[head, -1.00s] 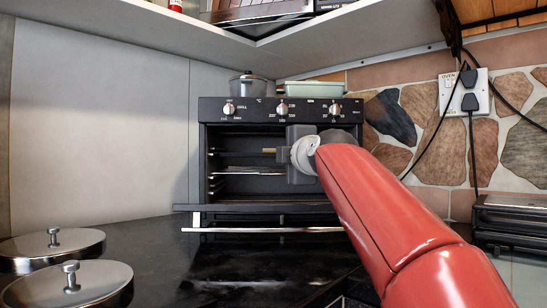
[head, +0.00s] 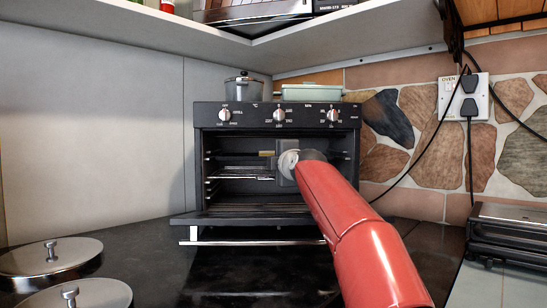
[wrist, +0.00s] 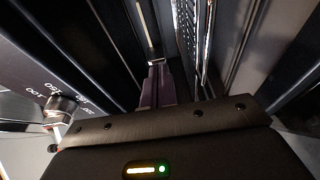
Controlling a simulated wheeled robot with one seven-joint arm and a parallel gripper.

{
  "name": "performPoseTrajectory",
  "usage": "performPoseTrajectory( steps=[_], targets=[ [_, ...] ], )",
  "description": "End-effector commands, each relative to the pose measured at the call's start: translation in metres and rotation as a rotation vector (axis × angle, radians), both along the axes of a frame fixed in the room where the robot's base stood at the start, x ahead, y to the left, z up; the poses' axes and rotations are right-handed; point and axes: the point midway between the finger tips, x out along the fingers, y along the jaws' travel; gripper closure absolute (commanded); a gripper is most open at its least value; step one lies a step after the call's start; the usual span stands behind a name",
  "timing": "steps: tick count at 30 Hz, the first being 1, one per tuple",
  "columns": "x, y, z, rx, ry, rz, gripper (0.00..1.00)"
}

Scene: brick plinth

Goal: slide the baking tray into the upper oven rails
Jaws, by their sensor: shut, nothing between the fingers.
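The black oven (head: 205,116) stands open ahead, its door (head: 250,219) folded down. A thin metal, grid-like piece (head: 240,174), seemingly the baking tray, lies level inside on the left, by the side rails (head: 211,170). My gripper (head: 266,153) reaches into the opening, a little above this piece. In the wrist view, my gripper (wrist: 155,72) is shut with nothing between its fingers. The metal piece (wrist: 190,38) runs close beside the fingers there; whether they touch is unclear. My arm hides the oven's right interior.
Oven knobs (head: 279,115) line the panel above the opening; one knob (wrist: 62,108) is close to my gripper body. A pot (head: 244,89) and a pale green dish (head: 312,91) stand on the oven. Metal lids (head: 48,257) and a black appliance (head: 508,229) flank the counter.

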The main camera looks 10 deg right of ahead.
Motion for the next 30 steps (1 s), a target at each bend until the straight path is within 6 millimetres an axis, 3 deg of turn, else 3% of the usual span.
performPoseTrajectory(
  steps=[30],
  targets=[
    [0.0036, -0.002, -0.0011, 0.0, -0.001, 0.0, 1.0]
  ],
)
